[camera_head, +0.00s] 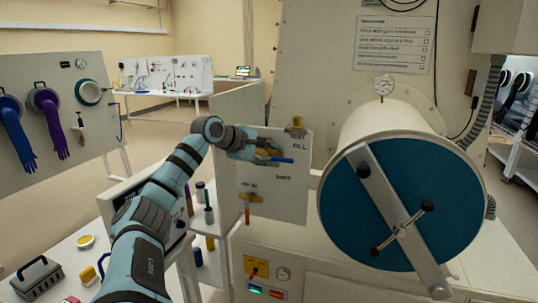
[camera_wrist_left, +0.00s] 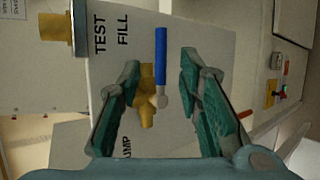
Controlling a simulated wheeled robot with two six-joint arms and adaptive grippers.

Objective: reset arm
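My left arm reaches up from the bottom left in the head view. Its gripper (camera_head: 262,153) is in front of the white valve panel (camera_head: 290,202). In the left wrist view the gripper (camera_wrist_left: 160,66) is open, its two green fingers apart. A brass valve (camera_wrist_left: 147,100) with a blue lever (camera_wrist_left: 161,58) shows between the fingers, with gaps on both sides. The blue lever (camera_head: 283,160) also shows beside the gripper in the head view. Whether the fingertips reach past the valve is hard to tell. My right gripper is out of view.
A large drum with a blue round door (camera_head: 345,220) and a crossbar stands right of the panel. A second brass valve (camera_head: 250,197) with an orange lever is lower on the panel. Bottles (camera_head: 208,212) stand below my arm. A toolbox (camera_head: 38,278) is at lower left.

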